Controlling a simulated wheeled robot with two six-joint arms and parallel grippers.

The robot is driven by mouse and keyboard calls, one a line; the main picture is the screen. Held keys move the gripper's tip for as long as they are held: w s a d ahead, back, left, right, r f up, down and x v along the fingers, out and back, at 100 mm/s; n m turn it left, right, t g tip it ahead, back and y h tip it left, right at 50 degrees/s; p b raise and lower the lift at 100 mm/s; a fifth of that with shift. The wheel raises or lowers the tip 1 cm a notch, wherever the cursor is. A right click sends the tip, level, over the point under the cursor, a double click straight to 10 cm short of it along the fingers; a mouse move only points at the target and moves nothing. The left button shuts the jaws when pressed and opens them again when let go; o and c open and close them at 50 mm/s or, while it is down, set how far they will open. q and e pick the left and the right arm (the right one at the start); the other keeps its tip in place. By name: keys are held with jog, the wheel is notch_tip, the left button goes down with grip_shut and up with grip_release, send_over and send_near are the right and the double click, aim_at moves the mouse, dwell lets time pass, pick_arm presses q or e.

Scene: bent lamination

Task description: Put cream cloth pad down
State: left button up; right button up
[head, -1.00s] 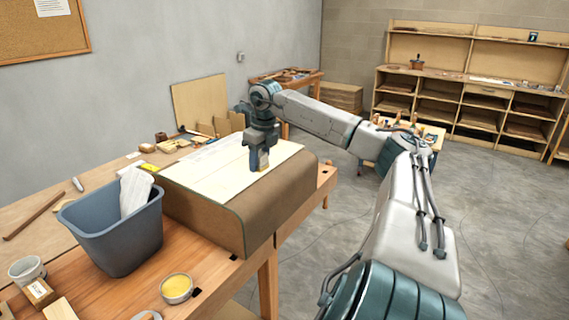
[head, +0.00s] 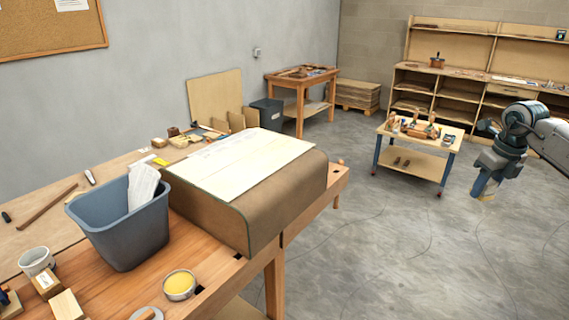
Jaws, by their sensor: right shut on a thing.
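My right gripper (head: 482,187) is at the right side of the head view, over the open floor and well clear of the workbench. It points down and is shut on a small cream-tan thing, the cream cloth pad (head: 488,196), of which only a little shows at the fingertips. The curved brown form (head: 285,205) with a pale wood sheet (head: 245,163) over its top stands on the workbench, with nothing of mine touching it. My left gripper is not in view.
A blue-grey bin (head: 125,235) with white paper stands on the workbench (head: 215,262). A tin of yellow stuff (head: 179,284) is in front. A small trolley (head: 420,160) with several tools on top stands left of my right gripper. The floor between is clear.

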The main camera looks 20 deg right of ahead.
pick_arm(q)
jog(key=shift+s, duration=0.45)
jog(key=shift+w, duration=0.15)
pick_arm(e)
jog(key=shift+f, duration=0.1)
